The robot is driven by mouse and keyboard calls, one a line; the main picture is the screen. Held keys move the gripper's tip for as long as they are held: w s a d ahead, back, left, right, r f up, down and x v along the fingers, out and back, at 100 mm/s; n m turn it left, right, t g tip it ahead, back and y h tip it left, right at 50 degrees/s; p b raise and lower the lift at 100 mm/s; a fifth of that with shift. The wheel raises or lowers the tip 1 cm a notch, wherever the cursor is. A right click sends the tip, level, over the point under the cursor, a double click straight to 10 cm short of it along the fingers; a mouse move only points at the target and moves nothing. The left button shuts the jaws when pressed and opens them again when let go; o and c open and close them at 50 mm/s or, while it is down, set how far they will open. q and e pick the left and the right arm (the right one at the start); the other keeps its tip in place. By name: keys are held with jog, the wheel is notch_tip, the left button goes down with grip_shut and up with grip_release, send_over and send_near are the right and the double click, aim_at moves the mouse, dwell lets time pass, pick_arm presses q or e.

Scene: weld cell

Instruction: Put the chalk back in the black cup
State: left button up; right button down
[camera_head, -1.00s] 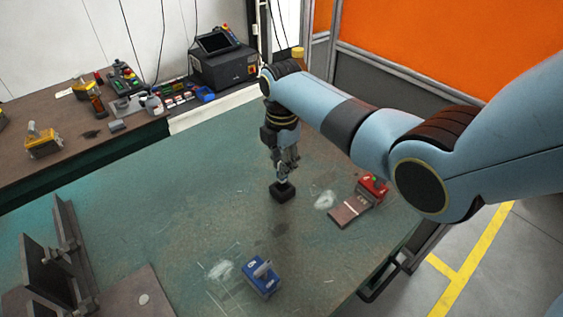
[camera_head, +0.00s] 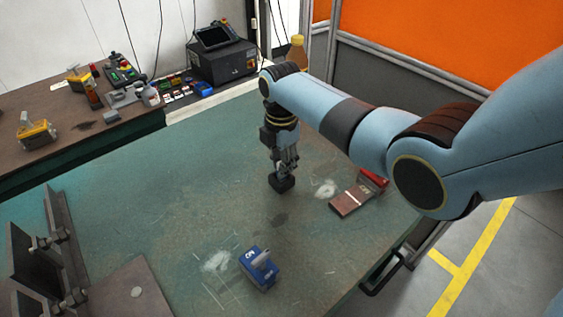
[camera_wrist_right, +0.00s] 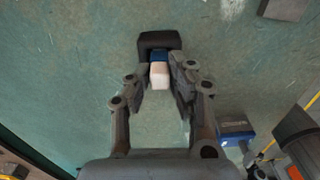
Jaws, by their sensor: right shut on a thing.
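The black cup (camera_head: 282,183) stands on the green table, just under my right gripper (camera_head: 287,165). It also shows in the right wrist view (camera_wrist_right: 160,39), just beyond the fingertips (camera_wrist_right: 162,72). My right gripper points down and is shut on the chalk (camera_wrist_right: 160,76), a short white piece with a blue part at the end toward the cup. That blue end meets the cup's opening in the wrist view; I cannot tell how far inside it is. In the head view the fingers mostly hide the chalk. My left gripper is not in view.
A blue block-shaped tool (camera_head: 259,270) lies at the front of the green table (camera_head: 150,210). A brown plate (camera_head: 347,201) and a red tool (camera_head: 375,180) lie right of the cup. Dark metal brackets (camera_head: 40,265) stand at left. The table left of the cup is clear.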

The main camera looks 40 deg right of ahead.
jog(key=shift+f, duration=0.3)
jog(key=c, duration=1.1)
grip_release()
jog(key=shift+r, duration=0.1)
notch_tip(320, 180, up, 12)
jog(key=shift+f, duration=0.1)
